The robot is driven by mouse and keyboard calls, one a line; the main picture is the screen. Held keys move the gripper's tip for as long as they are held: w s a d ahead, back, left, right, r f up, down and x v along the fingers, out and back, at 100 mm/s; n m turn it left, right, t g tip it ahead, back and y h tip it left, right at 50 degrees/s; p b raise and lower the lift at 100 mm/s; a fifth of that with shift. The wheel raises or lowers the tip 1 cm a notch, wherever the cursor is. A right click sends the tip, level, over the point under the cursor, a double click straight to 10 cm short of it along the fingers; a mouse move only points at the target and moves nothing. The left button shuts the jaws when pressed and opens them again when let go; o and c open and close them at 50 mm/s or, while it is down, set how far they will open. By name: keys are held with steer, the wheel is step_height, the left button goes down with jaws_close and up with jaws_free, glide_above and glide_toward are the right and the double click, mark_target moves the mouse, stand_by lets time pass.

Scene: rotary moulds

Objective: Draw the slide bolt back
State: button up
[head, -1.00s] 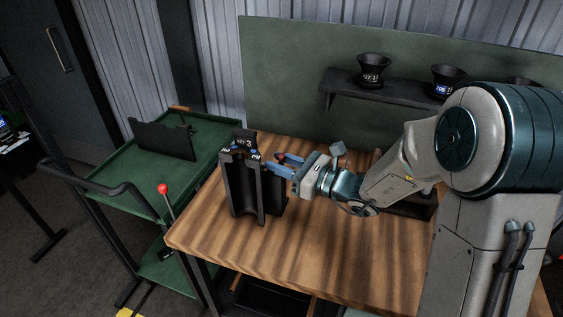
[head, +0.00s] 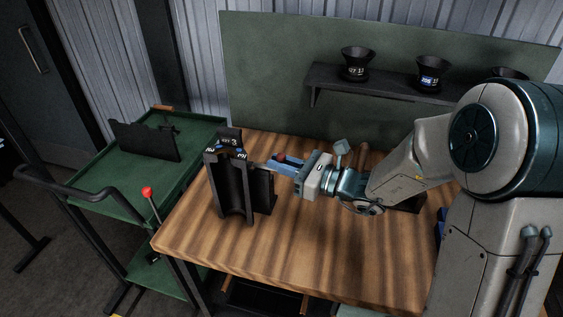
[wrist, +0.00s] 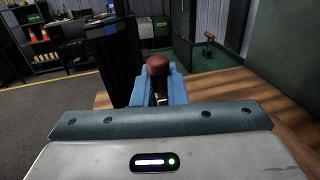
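The slide bolt shows mainly as its red knob (head: 282,157), at my gripper on the right side of the dark upright mould (head: 232,192). My gripper (head: 280,166) has blue fingers pointing left towards the mould. In the wrist view the dark red knob (wrist: 158,66) stands up between the blue fingers (wrist: 158,90), which are close together on it. Most of the bolt's shaft is hidden by the fingers. The mould stands on the wooden bench with its hollow front facing me.
The wooden bench (head: 260,238) is clear in front of the mould. A green trolley (head: 97,187) with a dark plate stands to the left. A red-topped lever (head: 148,192) rises by the bench's left edge. Dark funnel-shaped pieces (head: 355,64) sit on the back shelf.

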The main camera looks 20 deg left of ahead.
steer(key=shift+o, duration=1.1)
steer(key=shift+d, duration=0.35)
steer(key=shift+a, duration=0.1)
steer(key=s+d+b, duration=0.2)
steer(key=d, duration=1.1)
steer(key=shift+s+d, duration=0.3)
steer(key=shift+s, duration=0.05)
